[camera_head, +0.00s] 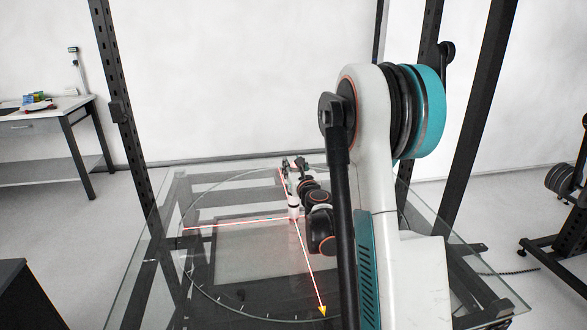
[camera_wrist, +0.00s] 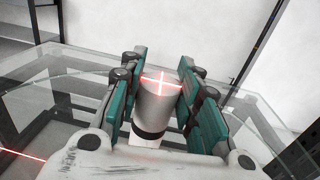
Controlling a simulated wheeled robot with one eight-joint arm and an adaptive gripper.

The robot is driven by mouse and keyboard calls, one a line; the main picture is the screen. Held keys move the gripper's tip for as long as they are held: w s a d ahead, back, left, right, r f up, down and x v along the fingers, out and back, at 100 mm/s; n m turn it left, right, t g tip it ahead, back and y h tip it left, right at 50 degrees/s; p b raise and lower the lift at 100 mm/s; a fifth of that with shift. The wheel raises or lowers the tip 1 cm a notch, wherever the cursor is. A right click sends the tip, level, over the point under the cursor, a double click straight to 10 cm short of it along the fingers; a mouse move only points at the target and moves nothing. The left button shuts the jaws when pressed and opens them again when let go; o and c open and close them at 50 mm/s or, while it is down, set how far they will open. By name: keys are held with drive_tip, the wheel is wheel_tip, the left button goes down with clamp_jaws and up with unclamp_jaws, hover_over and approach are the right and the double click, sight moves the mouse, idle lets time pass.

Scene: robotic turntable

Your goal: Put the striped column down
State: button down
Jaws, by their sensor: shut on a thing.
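The striped column (camera_wrist: 156,106) is a pale grey-white cylinder with a dark band near its lower end in the wrist view. It stands between the two teal-and-black fingers of my gripper (camera_wrist: 160,88), which is shut on it. A red laser cross falls on its top. In the head view the column (camera_head: 293,207) is small, upright and partly hidden by my arm, over the glass turntable (camera_head: 215,285). I cannot tell whether its base touches the glass.
Red laser lines cross the turntable at the column, and a yellow arrow marker (camera_head: 322,311) lies near its front rim. Dark frame posts (camera_head: 125,110) rise around the glass table. A side desk (camera_head: 50,118) with small coloured items stands at the far left.

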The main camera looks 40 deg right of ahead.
drive_tip(key=shift+f, duration=0.1)
drive_tip(key=shift+f, duration=0.15)
drive_tip(key=c, duration=1.1)
unclamp_jaws()
drive_tip(key=shift+r, duration=0.3)
drive_tip(key=shift+s+a, duration=0.1)
drive_tip(key=shift+s, duration=0.2)
drive_tip(key=p+v, duration=0.2)
drive_tip(key=v, duration=0.9)
drive_tip(key=shift+s+a, duration=0.15)
